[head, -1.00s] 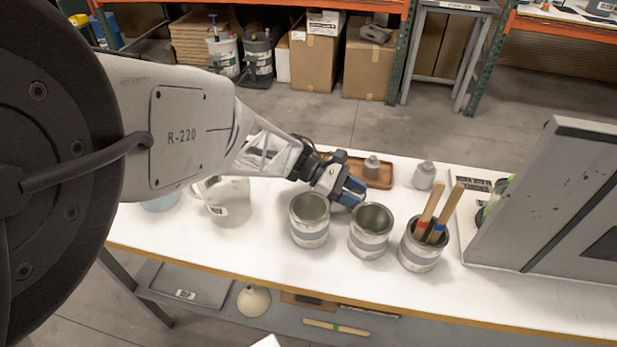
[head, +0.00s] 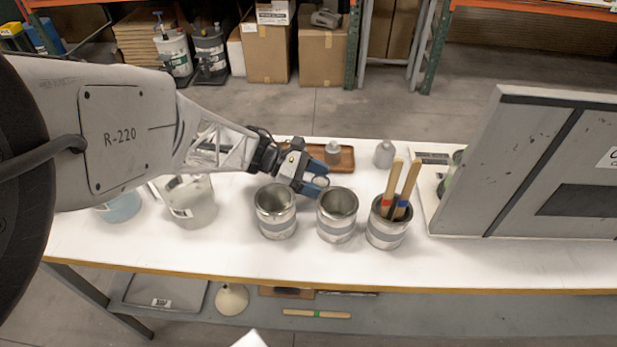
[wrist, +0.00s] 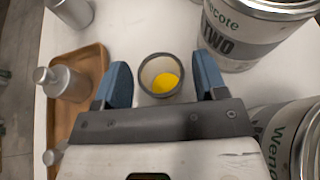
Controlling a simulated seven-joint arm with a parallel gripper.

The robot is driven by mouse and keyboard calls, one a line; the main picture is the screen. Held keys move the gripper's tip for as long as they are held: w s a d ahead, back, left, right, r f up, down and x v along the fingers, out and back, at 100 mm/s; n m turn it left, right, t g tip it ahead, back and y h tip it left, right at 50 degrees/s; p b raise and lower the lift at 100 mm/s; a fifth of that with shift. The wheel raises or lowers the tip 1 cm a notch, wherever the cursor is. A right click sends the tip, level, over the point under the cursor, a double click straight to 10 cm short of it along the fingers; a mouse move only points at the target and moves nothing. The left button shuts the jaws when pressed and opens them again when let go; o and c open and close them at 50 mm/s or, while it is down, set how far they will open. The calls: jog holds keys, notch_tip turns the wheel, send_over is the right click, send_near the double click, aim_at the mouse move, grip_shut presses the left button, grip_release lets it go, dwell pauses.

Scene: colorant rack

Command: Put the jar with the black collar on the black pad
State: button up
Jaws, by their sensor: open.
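A small open jar (wrist: 160,76) with a dark grey or black collar and yellow inside stands between the two blue fingers of my gripper (wrist: 164,82) in the wrist view. The fingers are apart, with a gap on each side of the jar. I cannot make out the black pad for certain; a dark-marked plate (head: 432,158) lies at the right, partly hidden by a grey panel.
Open cans (head: 277,222) and (head: 337,228) stand in front of my gripper. A can with wooden sticks (head: 386,236) stands right. A wooden tray (head: 345,158) with grey bottles and another bottle (head: 384,154) are behind. The upright grey panel (head: 470,205) blocks the right side.

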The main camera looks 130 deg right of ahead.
jog(key=shift+v, duration=1.8)
jog(key=shift+o, duration=0.5)
